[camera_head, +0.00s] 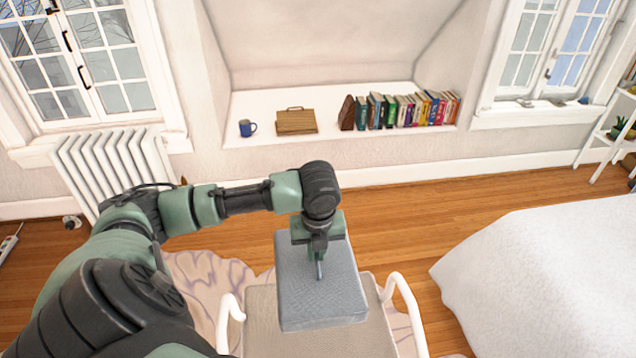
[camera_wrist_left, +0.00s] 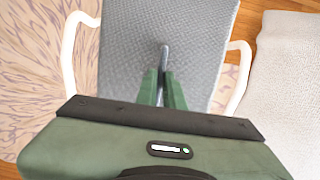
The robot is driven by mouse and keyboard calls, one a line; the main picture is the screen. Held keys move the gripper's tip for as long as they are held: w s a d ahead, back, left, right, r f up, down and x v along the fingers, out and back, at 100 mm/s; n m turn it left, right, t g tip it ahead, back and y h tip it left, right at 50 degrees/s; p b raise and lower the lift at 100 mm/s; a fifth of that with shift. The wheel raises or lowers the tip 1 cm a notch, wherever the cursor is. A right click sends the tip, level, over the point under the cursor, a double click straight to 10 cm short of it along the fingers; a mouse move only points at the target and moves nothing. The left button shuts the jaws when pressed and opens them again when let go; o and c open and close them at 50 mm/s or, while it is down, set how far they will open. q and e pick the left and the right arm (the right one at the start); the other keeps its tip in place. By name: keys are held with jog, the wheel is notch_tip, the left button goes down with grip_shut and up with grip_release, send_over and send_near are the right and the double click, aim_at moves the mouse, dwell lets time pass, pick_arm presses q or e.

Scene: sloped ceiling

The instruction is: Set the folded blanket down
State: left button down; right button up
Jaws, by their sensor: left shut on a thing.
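The folded blanket (camera_head: 322,298) is a thick grey-blue rectangle in the middle of the head view. My left gripper (camera_head: 319,262) is above it, pointing down, and is shut on a thin grey raised part at the blanket's top. In the left wrist view the closed fingers (camera_wrist_left: 165,82) meet that part, with the blanket's woven top (camera_wrist_left: 200,40) spread behind them. The blanket is over the beige seat (camera_head: 268,338) of a white-armed chair; I cannot tell whether it touches the seat. My right gripper is not in view.
The chair's white arms (camera_head: 405,300) rise on both sides of the blanket. A patterned rug (camera_head: 205,280) lies under the chair. A bed with a white cover (camera_head: 540,270) is to the right. A radiator (camera_head: 115,165) and a niche shelf with books (camera_head: 410,110) are at the wall.

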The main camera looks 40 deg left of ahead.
pick_arm(q)
notch_tip(320, 180, down, 12)
jog(key=b, duration=1)
jog(key=shift+f+b, duration=0.2)
jog(key=shift+b, duration=0.2)
notch_tip(320, 180, down, 20)
jog(key=b, duration=0.2)
jog(key=c, duration=1.8)
grip_release()
jog(key=shift+f, duration=0.1)
jog(key=shift+o, duration=1.3)
